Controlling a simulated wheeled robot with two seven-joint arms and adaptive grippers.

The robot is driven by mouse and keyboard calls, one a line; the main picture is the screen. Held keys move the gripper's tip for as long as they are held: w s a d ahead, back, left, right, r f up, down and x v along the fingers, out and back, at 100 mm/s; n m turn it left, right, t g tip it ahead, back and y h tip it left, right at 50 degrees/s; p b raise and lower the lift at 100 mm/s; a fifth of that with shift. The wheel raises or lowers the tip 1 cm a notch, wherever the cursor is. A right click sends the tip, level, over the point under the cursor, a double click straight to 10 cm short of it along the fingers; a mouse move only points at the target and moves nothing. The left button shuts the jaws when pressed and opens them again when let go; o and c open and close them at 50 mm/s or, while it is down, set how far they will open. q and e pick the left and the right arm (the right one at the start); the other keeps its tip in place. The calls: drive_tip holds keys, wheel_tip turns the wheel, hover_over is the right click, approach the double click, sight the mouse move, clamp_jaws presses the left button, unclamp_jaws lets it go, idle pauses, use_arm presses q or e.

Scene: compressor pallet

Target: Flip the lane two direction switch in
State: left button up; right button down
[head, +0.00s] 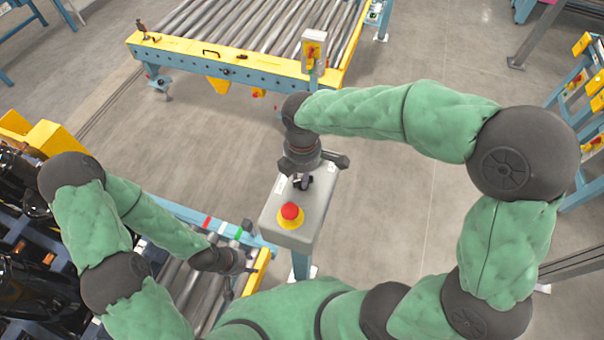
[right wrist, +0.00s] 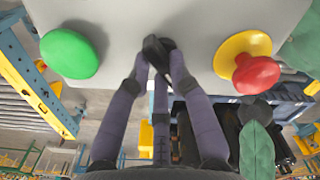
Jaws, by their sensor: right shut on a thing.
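A grey control box (head: 307,215) stands on a blue post near the middle of the head view. My right gripper (head: 303,182) is over its top face. In the right wrist view its fingers (right wrist: 158,55) are closed on a small black direction switch (right wrist: 154,46) between a green button (right wrist: 70,53) and a red mushroom button (right wrist: 256,75) on a yellow ring. The fingers cover part of the switch, so its exact angle is unclear. The green button is hidden in the head view. My left gripper (head: 238,264) is low over a roller conveyor; its finger opening is unclear.
A large roller conveyor (head: 230,69) with a yellow and blue frame lies beyond the box, with another small switch box (head: 314,50) at its corner. Black compressors (head: 30,255) stand at the left. Open grey floor lies to the right.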

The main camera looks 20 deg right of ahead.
drive_tip(key=m, duration=0.4)
drive_tip(key=m+b, duration=0.1)
drive_tip(key=m, duration=0.3)
drive_tip(key=shift+d, duration=0.15)
drive_tip(key=m, duration=0.4)
drive_tip(key=shift+s+m+b, duration=0.1)
drive_tip(key=shift+m+b, duration=0.2)
drive_tip(key=shift+s+m+b, duration=0.1)
drive_tip(key=shift+m+b, duration=0.2)
drive_tip(key=shift+m, duration=1.5)
drive_tip(key=c, duration=1.1)
unclamp_jaws()
